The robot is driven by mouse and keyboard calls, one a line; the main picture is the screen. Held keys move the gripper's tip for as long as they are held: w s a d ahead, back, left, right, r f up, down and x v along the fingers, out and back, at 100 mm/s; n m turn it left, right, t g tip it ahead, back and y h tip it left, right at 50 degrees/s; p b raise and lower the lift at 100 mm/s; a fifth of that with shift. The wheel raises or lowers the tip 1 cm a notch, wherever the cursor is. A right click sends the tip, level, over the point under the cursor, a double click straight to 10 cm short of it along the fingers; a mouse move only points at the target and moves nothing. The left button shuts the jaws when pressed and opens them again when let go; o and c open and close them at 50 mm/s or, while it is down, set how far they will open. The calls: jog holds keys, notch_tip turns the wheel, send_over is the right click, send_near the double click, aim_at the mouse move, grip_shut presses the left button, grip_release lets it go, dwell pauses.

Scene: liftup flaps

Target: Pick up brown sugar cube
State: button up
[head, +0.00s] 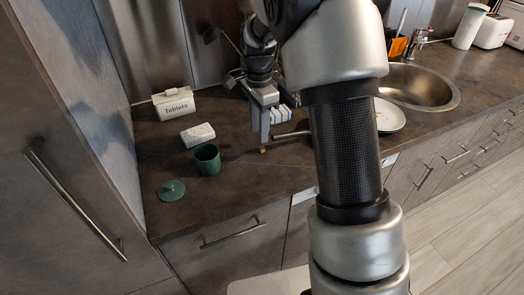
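A small brown sugar cube (263,150) shows on the dark countertop, right at the lower end of my gripper (264,142). My gripper points down, with its fingertips at or just above the cube. From this angle the fingers overlap, so I cannot tell whether they are apart or closed on the cube. I also cannot tell whether the cube rests on the counter or is slightly off it.
A green cup (207,161) stands left of the cube, with a round green lid (171,190) nearer the front edge. A white patterned block (197,133) and a "Tablets" box (174,104) sit behind. A plate (390,116) and sink (420,87) lie right.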

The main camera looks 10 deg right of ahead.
aim_at(261, 148)
jog(key=shift+d+f+b, duration=0.15)
jog(key=shift+f+b, duration=0.1)
jog(key=shift+f, duration=1.35)
jog(key=shift+d+f+b, duration=0.1)
jog(key=shift+f+b, duration=0.1)
jog(key=shift+f, duration=1.35)
grip_shut()
